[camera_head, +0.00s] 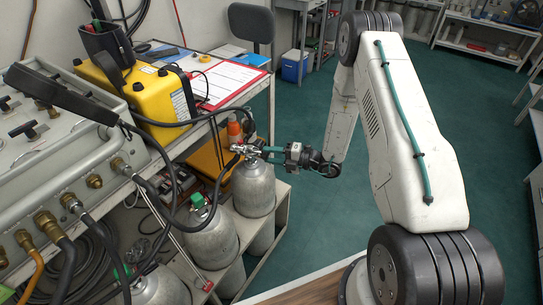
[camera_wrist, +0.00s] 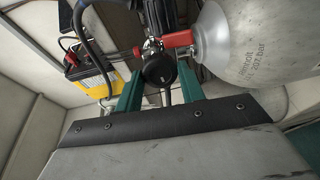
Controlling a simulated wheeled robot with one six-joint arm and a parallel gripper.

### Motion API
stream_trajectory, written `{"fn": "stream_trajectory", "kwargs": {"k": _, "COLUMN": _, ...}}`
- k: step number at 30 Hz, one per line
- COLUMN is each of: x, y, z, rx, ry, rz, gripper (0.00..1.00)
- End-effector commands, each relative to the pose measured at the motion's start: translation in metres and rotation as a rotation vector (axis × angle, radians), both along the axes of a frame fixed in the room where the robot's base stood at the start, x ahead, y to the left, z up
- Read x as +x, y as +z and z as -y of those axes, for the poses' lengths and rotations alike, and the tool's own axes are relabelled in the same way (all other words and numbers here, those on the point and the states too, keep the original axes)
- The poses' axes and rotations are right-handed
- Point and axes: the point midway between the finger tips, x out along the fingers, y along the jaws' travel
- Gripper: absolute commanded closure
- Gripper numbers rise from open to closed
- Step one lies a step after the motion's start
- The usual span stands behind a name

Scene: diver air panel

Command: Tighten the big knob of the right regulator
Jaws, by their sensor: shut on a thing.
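The right regulator (camera_head: 246,150) is a metal fitting with red parts on top of the right grey cylinder (camera_head: 254,188). My gripper (camera_head: 272,153) reaches it from the right, level with the valve. In the wrist view, the round black big knob (camera_wrist: 157,70) sits between the two green fingers of my gripper (camera_wrist: 160,78), and they are shut on it. A red part (camera_wrist: 178,39) and the silver fitting (camera_wrist: 152,46) show behind the knob. The knob itself is hidden by the fingers in the head view.
Another grey cylinder (camera_head: 208,238) with a green-topped valve stands nearer on the same rack. Hoses (camera_head: 180,208) hang from the panel (camera_head: 40,150) at left. A yellow case (camera_head: 140,95) and a red-edged board (camera_head: 228,80) lie on the bench behind. The floor at right is clear.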

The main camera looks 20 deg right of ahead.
Motion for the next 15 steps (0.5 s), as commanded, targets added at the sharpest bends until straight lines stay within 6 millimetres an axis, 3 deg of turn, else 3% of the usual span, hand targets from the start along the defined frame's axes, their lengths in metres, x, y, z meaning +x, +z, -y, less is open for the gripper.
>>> {"fn": "stream_trajectory", "kwargs": {"k": 15, "x": -0.0010, "y": -0.0013, "z": 0.0012, "rx": 0.050, "ry": -0.002, "rz": -0.074, "gripper": 0.84}}
